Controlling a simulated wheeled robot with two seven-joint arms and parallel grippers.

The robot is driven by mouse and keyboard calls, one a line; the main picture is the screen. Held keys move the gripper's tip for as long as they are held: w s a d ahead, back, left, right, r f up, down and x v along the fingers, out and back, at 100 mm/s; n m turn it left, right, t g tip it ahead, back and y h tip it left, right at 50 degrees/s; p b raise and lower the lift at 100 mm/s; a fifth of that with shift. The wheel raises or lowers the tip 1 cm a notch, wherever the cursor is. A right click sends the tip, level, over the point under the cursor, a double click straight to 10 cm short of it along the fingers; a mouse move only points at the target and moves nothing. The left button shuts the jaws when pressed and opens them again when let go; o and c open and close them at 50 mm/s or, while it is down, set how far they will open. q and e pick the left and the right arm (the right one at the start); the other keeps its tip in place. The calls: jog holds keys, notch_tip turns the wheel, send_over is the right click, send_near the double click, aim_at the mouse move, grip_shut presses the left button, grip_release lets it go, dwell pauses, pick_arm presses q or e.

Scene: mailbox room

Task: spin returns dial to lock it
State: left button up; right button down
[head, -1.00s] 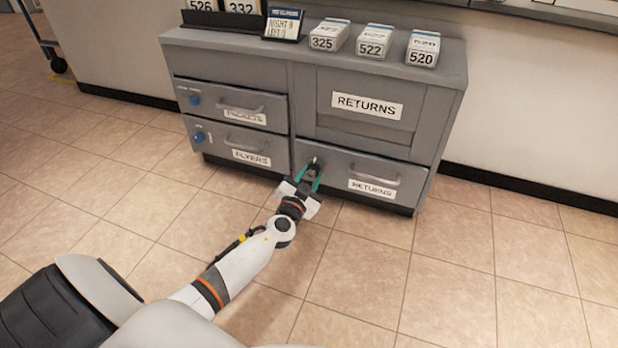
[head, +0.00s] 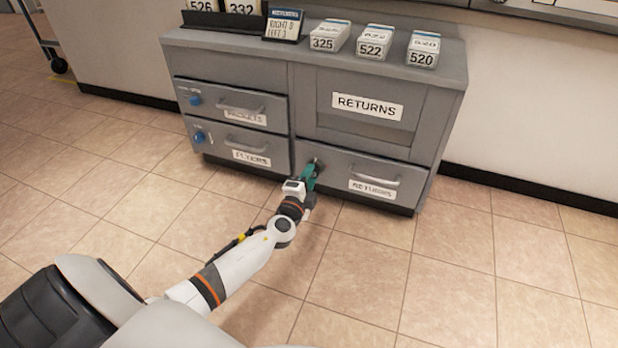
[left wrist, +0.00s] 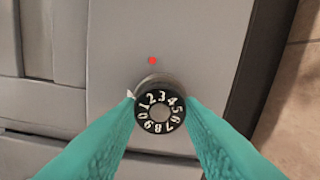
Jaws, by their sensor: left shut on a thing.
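The returns dial (left wrist: 159,112) is a round black knob with white digits in a ring on the lower RETURNS drawer (head: 335,188). In the left wrist view, the 2 and 3 are at its top. A red dot (left wrist: 152,60) sits on the drawer face above it. A small white mark (left wrist: 130,94) shows at the dial's upper left, by the left fingertip. My left gripper (head: 312,170) has its teal fingers shut on the dial, one at each side; they also show in the left wrist view (left wrist: 159,110). My right gripper is out of view.
The drawer's handle (head: 374,176) sticks out right of my gripper. PACKETS (head: 240,104) and FLYERS (head: 245,145) drawers with blue knobs are at left. Numbered boxes (head: 374,42) and a small sign (head: 283,24) stand on the cabinet top. The tiled floor in front is clear.

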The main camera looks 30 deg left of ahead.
pick_arm(q)
jog(key=shift+m+p, duration=2.05)
jog(key=shift+m, duration=6.65)
jog(key=o, duration=1)
